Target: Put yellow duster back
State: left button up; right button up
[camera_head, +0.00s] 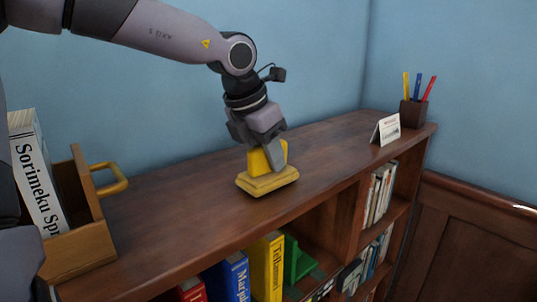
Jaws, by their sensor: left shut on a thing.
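The yellow duster (267,182) has a flat yellow base and a yellow upright handle. It is on or just above the top of the wooden bookcase (185,205), near the middle; I cannot tell whether its base touches the wood. My left gripper (268,158) comes down from above and is shut on the duster's handle. The fingers hide part of the handle. My right gripper is not in view.
A wooden box (85,245) with a yellow handle and a white book stands at the left. A white card (386,130) and a pencil cup (412,113) stand at the far right end. Books fill shelves below. The top around the duster is clear.

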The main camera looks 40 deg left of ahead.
pick_arm(q)
jog(key=shift+f+b, duration=0.3)
jog(key=o, duration=1)
jog(key=shift+r, duration=0.1)
